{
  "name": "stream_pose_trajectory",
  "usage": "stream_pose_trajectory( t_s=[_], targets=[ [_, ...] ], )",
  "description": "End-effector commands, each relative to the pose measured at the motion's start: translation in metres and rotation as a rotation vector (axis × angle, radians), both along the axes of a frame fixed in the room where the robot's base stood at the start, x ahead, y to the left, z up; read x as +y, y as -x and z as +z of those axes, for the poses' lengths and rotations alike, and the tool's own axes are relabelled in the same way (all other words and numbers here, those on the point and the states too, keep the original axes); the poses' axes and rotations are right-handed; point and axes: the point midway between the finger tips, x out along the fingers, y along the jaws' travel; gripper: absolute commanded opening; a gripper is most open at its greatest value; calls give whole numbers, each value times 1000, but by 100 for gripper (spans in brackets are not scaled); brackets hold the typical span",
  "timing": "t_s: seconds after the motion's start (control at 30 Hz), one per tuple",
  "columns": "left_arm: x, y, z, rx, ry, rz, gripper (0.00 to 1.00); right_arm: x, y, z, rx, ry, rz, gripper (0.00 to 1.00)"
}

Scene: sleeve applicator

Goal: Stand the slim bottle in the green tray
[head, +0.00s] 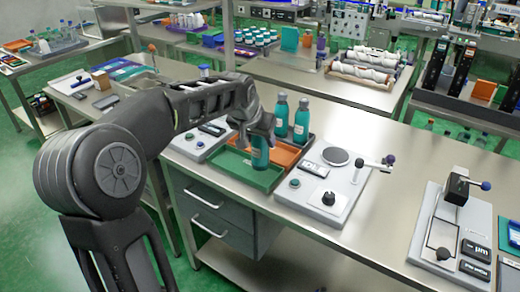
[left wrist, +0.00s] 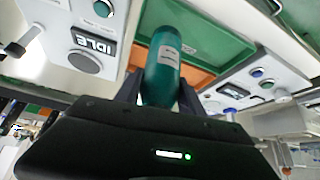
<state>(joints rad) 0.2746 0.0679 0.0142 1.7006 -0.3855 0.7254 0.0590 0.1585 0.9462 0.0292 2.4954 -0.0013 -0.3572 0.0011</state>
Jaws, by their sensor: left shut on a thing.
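My left gripper (head: 258,128) is shut on a slim teal bottle (head: 260,153) with a pale label. The bottle is nearly upright, with its top hidden by the gripper. Its lower end appears over the green tray (head: 233,168); I cannot tell whether it touches the tray floor. The left wrist view shows the bottle (left wrist: 162,70) between the fingers, with the green tray (left wrist: 215,40) behind it. My right gripper is not in view.
A device with a knob and lever (head: 328,190) is close on the right. Another control panel (head: 197,143) is on the left.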

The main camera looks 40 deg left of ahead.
Motion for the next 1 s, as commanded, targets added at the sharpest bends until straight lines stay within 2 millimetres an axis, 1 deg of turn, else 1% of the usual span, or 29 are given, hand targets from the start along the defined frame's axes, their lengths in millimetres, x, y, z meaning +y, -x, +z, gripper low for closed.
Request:
stream_pose_trajectory(
  t_s=[0.07, 0.33, 0.6, 0.73, 0.77, 1.0],
  targets=[
    [0, 0, -2, -1, 0, 0, 0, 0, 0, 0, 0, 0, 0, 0],
    [0, 0, -35, 0, 0, 0, 0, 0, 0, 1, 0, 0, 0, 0],
    [0, 0, -37, -2, 0, 0, 0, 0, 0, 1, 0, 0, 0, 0],
    [0, 0, -41, -2, 0, 0, 0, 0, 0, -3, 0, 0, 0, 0],
    [0, 0, -41, 0, 0, 0, 48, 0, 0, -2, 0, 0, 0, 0],
    [0, 0, -40, 0, 0, 0, 67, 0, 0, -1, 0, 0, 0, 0]
  ],
)
